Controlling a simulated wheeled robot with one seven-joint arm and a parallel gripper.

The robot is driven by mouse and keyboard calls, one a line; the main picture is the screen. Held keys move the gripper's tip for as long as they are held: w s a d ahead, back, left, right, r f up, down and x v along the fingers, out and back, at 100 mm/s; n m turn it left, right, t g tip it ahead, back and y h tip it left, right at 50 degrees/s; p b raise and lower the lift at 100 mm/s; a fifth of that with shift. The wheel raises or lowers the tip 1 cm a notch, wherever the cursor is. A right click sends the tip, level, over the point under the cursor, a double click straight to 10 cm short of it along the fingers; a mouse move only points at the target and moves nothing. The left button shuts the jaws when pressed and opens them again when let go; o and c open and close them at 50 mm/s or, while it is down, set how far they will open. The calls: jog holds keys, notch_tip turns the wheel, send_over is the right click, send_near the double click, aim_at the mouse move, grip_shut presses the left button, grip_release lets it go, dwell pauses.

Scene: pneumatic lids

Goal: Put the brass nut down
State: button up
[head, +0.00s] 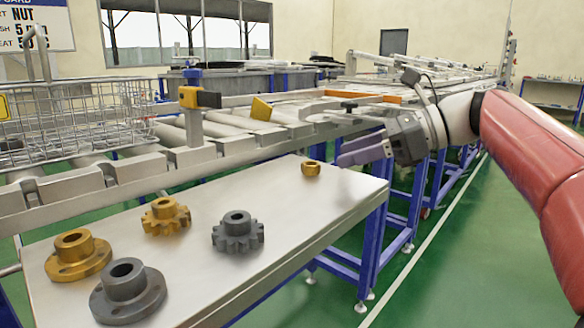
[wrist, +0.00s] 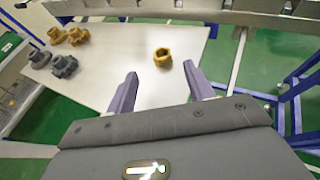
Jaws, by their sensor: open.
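The brass nut (head: 311,168) stands on the light grey table (head: 270,200), near its far right end. It also shows in the wrist view (wrist: 163,58), resting on the table top a little beyond my fingertips and roughly between their lines. My gripper (head: 345,152) is open and empty, with its purple fingers to the right of the nut in the head view. In the wrist view the two fingers of my gripper (wrist: 160,72) are spread wide and do not touch the nut.
A brass gear (head: 166,216), a grey gear (head: 238,232), a brass flanged hub (head: 78,256) and a grey flanged hub (head: 127,292) stand at the table's near end. A wire basket (head: 80,120) sits on the roller conveyor (head: 200,155) behind. Bare table separates the nut from the gears.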

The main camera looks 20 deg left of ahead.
aim_at(307, 163)
jog(key=b+x, duration=0.1)
jog(key=x, duration=0.5)
jog(key=shift+w+a, duration=0.1)
jog(key=shift+a, duration=0.35)
grip_shut()
jog(key=shift+r, duration=0.15)
